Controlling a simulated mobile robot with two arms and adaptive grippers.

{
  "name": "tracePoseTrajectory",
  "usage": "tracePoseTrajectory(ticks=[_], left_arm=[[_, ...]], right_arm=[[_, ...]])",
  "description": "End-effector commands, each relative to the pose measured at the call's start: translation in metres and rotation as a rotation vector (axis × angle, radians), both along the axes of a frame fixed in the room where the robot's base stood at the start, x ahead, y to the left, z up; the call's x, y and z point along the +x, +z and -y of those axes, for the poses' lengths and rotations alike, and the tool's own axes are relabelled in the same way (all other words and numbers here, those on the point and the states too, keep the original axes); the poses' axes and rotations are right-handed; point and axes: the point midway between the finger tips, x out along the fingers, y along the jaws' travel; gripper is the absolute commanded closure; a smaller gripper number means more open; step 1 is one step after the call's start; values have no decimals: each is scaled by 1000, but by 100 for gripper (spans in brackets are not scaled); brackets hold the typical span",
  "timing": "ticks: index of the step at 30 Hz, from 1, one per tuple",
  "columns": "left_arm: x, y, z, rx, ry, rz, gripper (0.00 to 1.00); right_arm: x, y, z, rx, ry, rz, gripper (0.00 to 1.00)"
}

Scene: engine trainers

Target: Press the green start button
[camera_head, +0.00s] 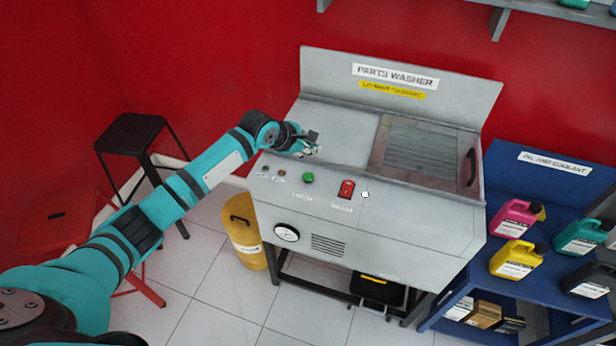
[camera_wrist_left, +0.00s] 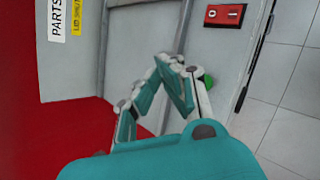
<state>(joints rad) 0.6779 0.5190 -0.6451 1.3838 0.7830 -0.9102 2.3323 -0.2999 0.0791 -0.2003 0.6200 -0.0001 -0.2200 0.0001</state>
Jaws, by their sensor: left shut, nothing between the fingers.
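The green start button (camera_head: 308,178) is on the sloped front panel of the grey parts washer (camera_head: 400,226), left of a red rocker switch (camera_head: 346,188). My left gripper (camera_head: 312,146) is shut and empty, above the washer's top, a little behind the button and apart from it in the head view. In the left wrist view, the shut fingers (camera_wrist_left: 172,65) partly cover the green button (camera_wrist_left: 209,80), and the red switch (camera_wrist_left: 224,15) shows beyond. My right gripper is not in view.
A gauge (camera_head: 286,232) and small indicators (camera_head: 265,168) are on the washer's front. A yellow bin (camera_head: 243,232) and black stool (camera_head: 134,134) stand to the left. A blue shelf (camera_head: 545,172) with several bottles stands to the right.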

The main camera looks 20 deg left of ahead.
Motion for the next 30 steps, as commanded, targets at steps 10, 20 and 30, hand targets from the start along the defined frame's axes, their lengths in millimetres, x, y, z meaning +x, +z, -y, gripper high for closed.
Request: tracePoseTrajectory(ticks=[10, 20, 30], left_arm=[[0, -38, 0, 1, -1, 1, 100], [0, -70, 0, -1, 0, -1, 100], [0, -84, 0, 0, 0, 0, 100]], right_arm=[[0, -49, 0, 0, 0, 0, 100], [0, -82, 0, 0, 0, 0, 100], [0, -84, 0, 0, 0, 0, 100]])
